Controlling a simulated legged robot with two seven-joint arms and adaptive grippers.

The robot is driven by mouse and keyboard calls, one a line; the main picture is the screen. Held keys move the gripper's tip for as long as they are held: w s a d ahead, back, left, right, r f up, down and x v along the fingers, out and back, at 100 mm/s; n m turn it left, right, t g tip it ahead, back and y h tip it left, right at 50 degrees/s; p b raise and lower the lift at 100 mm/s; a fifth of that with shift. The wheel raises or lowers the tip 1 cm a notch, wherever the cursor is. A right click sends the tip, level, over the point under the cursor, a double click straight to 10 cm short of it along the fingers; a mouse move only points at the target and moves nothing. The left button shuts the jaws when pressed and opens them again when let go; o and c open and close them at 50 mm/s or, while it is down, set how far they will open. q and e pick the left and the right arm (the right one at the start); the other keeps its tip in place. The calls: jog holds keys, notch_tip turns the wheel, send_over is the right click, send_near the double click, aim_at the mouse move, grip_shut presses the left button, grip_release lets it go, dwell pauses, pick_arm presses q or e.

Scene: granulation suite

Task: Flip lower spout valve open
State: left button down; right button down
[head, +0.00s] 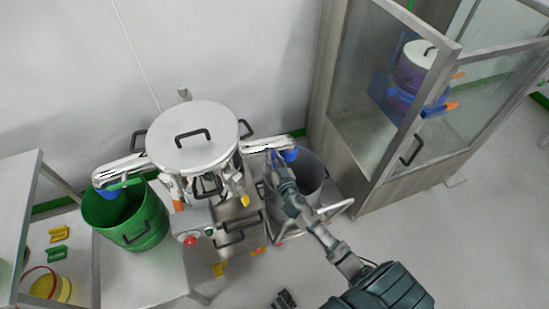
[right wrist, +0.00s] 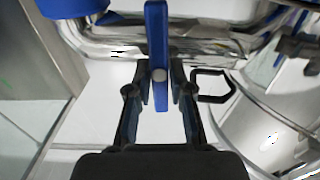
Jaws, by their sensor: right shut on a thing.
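A white lidded vessel (head: 193,138) has one metal spout (head: 122,167) to the left and another (head: 268,146) to the right, each with a blue end. My right gripper (head: 276,165) is at the right spout, above a grey bin (head: 311,176). In the right wrist view, its fingers (right wrist: 160,82) are shut on an upright blue valve handle (right wrist: 156,38) with a round pivot, in front of the shiny spout pipe (right wrist: 120,45). The gripper hides the handle in the head view. A dark part at the bottom edge may be my left gripper (head: 284,299); its jaws are unclear.
A green bin (head: 126,214) stands under the left spout. A control box with a red button (head: 190,241) is in front of the vessel. A glass-doored cabinet (head: 400,120) stands close on the right. Open floor (head: 460,240) lies at lower right.

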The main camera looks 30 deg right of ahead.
jog(key=shift+a+f+n, duration=0.15)
jog(key=shift+a+n, duration=0.1)
jog(key=shift+n, duration=0.35)
jog(key=shift+d+f+n, duration=0.1)
jog(key=shift+d+n, duration=0.1)
jog(key=shift+n, duration=0.9)
jog(key=n, duration=0.2)
jog(key=shift+a+n+p, duration=0.3)
jog(key=shift+n, duration=0.1)
pick_arm(q)
jog(key=shift+s+a+f+g+p, duration=0.35)
jog(key=shift+s+a+f+g, duration=0.3)
jog(key=shift+s+f+g, duration=0.25)
pick_arm(e)
jog(key=n, duration=0.7)
jog(key=f+n, duration=0.1)
jog(key=n, duration=0.2)
jog(key=shift+w+a, duration=0.15)
jog(key=shift+a, duration=0.05)
pick_arm(q)
jog(key=shift+s+a+f, duration=0.1)
jog(key=shift+s+a, duration=0.05)
pick_arm(e)
jog(key=shift+f+n, duration=0.1)
jog(key=shift+n, duration=0.6)
pick_arm(q)
jog(key=shift+s+d+f, duration=0.1)
jog(key=shift+s+d, duration=0.05)
jog(key=shift+d, duration=0.05)
